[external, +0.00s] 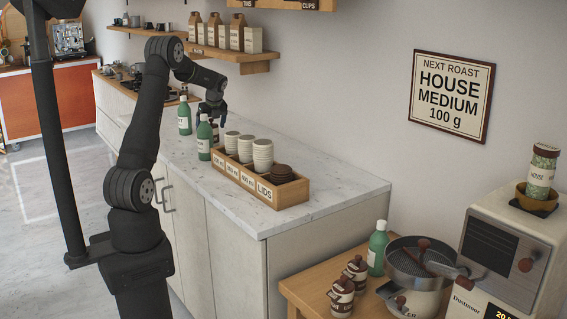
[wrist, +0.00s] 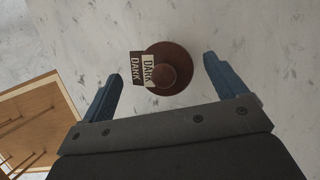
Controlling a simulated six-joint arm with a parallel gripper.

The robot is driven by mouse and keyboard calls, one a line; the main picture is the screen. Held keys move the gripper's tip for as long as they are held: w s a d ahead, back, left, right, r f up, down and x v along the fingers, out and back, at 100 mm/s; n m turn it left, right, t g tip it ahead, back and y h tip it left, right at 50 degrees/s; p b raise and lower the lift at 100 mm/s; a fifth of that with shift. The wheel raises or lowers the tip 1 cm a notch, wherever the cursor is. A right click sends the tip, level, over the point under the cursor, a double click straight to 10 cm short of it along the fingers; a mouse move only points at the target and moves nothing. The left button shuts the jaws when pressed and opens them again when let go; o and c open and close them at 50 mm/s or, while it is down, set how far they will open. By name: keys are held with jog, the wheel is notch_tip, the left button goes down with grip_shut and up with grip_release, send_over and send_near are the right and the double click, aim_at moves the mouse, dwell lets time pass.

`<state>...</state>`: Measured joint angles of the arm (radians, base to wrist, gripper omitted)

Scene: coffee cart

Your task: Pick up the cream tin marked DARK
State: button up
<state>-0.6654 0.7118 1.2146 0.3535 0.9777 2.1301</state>
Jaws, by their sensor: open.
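The tin marked DARK (wrist: 168,68) stands on the marble counter in the wrist view, seen from above. Its round brown lid and knob hide most of its body, and DARK shows on a cream label and on a brown tag beside it. My gripper (wrist: 160,68) is open above it, with one blue finger on each side of the tin and gaps between. In the external view my gripper (external: 212,110) points down over the counter. A small dark-topped tin (external: 215,131) shows below it, partly hidden by a green bottle.
Green bottles (external: 204,138) stand close to my gripper. A wooden organizer (external: 240,184) with cups and lids is nearby; a wooden box edge (wrist: 42,92) shows at the wrist view's left. A wall shelf (external: 235,59) hangs behind. Two lidded tins (external: 341,297) stand on the lower table.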

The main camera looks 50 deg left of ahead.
jog(key=x, duration=0.3)
jog(key=shift+w, duration=0.1)
jog(key=c, duration=1.2)
jog(key=shift+o, duration=0.2)
